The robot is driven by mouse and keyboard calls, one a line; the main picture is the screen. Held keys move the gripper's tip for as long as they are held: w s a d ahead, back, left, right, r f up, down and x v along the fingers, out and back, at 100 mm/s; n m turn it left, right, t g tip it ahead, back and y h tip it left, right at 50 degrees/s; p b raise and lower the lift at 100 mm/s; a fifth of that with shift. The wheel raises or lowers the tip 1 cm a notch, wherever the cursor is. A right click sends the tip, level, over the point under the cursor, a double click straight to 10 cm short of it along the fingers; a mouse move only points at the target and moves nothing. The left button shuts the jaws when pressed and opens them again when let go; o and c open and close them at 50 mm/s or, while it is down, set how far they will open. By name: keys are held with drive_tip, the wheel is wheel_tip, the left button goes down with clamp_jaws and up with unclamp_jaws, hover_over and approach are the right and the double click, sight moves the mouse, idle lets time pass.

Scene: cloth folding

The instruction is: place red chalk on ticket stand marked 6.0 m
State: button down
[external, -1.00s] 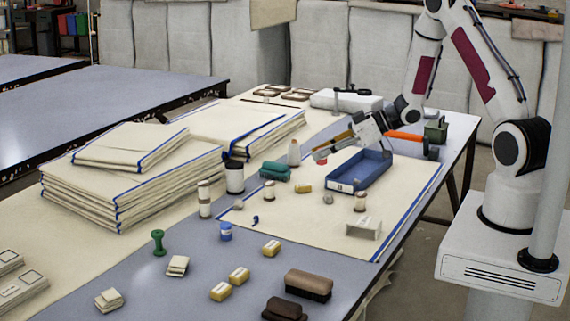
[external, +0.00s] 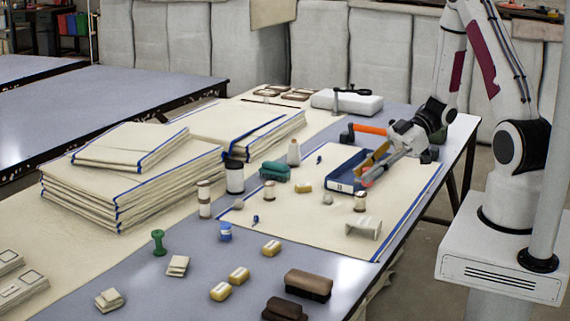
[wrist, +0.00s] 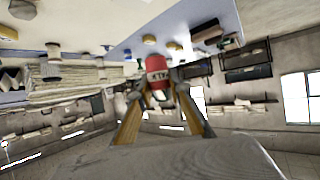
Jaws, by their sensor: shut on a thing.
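My gripper (external: 366,181) is shut on the red chalk (wrist: 156,68), a small red piece with a pale lettered band in the wrist view. In the external view the red chalk (external: 368,183) shows as a small red spot at the fingertips, above the front right end of the blue tray. A small pale stand (external: 363,228) is on the cream cloth, in front of the fingertips and apart from them. It may be the ticket stand; no 6.0 m marking is readable.
The blue tray (external: 343,184) lies just left of my gripper. A small jar (external: 360,202) stands between the tray and the pale stand. An orange-handled tool (external: 370,129) lies behind. Brown brushes (external: 308,284) are at the front. Cream cloth left of the stand is fairly clear.

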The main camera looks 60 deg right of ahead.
idle(0.4)
hover_over(364, 220)
drive_tip(key=shift+s+a+f, duration=0.1)
drive_tip(key=shift+f, duration=2.8)
drive_tip(key=shift+f, duration=0.15)
drive_tip(key=shift+f, duration=1.95)
drive_tip(key=c, duration=1.8)
unclamp_jaws()
drive_tip(key=shift+f, duration=0.1)
drive_tip(key=shift+c, duration=0.2)
